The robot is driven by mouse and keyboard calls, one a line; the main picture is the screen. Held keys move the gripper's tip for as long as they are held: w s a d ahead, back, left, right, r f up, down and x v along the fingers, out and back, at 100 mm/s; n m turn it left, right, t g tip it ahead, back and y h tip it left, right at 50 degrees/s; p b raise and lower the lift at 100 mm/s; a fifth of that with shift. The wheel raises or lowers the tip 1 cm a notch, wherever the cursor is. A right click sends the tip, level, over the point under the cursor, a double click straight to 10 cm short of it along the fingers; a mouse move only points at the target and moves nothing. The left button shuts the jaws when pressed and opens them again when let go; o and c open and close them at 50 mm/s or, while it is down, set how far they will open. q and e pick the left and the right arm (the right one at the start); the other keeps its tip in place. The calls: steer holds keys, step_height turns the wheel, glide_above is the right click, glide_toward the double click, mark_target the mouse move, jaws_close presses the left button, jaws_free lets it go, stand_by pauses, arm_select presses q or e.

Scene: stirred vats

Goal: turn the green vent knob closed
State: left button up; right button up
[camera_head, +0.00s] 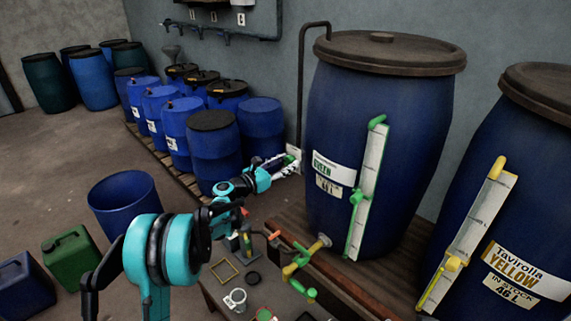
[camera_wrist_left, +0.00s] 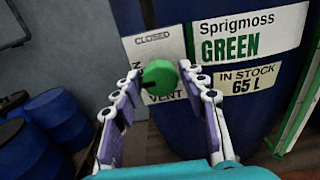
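The green vent knob (camera_wrist_left: 159,74) is a round green cap in front of a white plate (camera_wrist_left: 155,48) marked CLOSED at the top and VENT below. The knob's pointer is hidden. My right gripper is not in view.
A clear level gauge with green fittings (camera_head: 368,190) runs up the vat's front. A green-handled tap (camera_head: 300,262) sticks out below. A dark pipe (camera_head: 301,80) rises behind the knob. The Tavirolla YELLOW vat (camera_head: 515,190) stands at right, blue barrels (camera_head: 213,150) at left.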

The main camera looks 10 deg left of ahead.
arm_select(q)
steer(key=c, duration=0.6)
steer(key=shift+o, duration=0.2)
steer(key=m, duration=0.7)
steer(key=shift+m, duration=0.3)
steer(key=m, duration=0.5)
steer(key=shift+m, duration=0.3)
steer(key=m, duration=0.4)
steer(key=shift+f+m, duration=0.1)
steer(key=shift+m, duration=0.2)
